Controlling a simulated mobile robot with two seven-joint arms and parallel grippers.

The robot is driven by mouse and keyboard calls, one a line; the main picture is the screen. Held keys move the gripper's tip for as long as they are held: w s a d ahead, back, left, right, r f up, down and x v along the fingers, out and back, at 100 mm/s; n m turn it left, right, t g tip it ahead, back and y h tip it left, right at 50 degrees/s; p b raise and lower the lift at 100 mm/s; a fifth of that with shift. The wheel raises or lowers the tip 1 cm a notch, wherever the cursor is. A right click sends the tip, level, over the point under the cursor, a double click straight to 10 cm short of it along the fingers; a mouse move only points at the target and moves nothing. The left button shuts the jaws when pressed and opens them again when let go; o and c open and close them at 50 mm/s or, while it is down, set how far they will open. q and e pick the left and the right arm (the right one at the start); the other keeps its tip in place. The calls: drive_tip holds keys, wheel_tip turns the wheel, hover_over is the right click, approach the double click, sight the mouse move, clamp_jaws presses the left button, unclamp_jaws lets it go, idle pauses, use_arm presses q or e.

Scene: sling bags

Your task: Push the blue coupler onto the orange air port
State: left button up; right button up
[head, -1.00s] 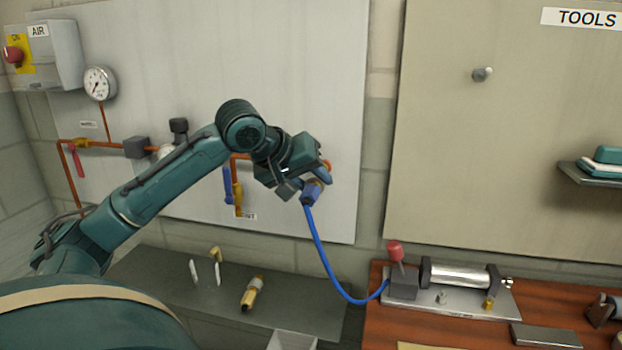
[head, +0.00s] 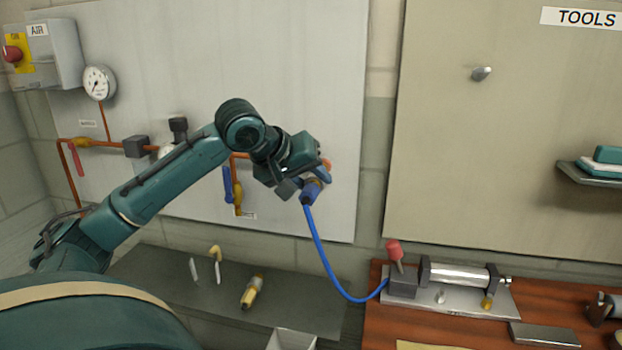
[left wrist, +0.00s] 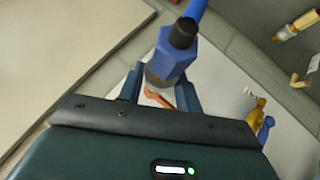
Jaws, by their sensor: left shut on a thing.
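The blue coupler (head: 309,195) is held by my left gripper (head: 311,183) in front of the wall panel in the head view. Its blue hose (head: 323,261) hangs from it to the bench. In the left wrist view the coupler (left wrist: 174,56) sits between the two fingers, which are shut on it. The orange air port (head: 327,164) shows as a small orange patch behind the gripper. Orange also shows past the coupler in the left wrist view (left wrist: 158,97). The hand hides most of the port, so I cannot tell whether coupler and port touch. My right gripper is out of view.
A blue-handled valve (head: 228,186) on the pipe is left of the gripper. A grey shelf (head: 180,290) below carries a brass fitting (head: 252,291) and hooks. A cylinder on a plate (head: 460,276) sits on the wooden bench (head: 385,330) at right.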

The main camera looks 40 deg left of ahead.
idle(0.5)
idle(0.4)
use_arm(q)
drive_tip(key=shift+p, duration=0.3)
drive_tip(key=shift+w+a+p, duration=0.4)
drive_tip(key=shift+w+p, duration=0.3)
drive_tip(key=shift+p, duration=0.3)
drive_tip(key=shift+w+a+p, duration=0.35)
drive_tip(key=shift+w+p, duration=0.35)
drive_tip(key=shift+p, duration=0.3)
drive_tip(key=o, duration=1.2)
drive_tip(key=shift+c, duration=0.2)
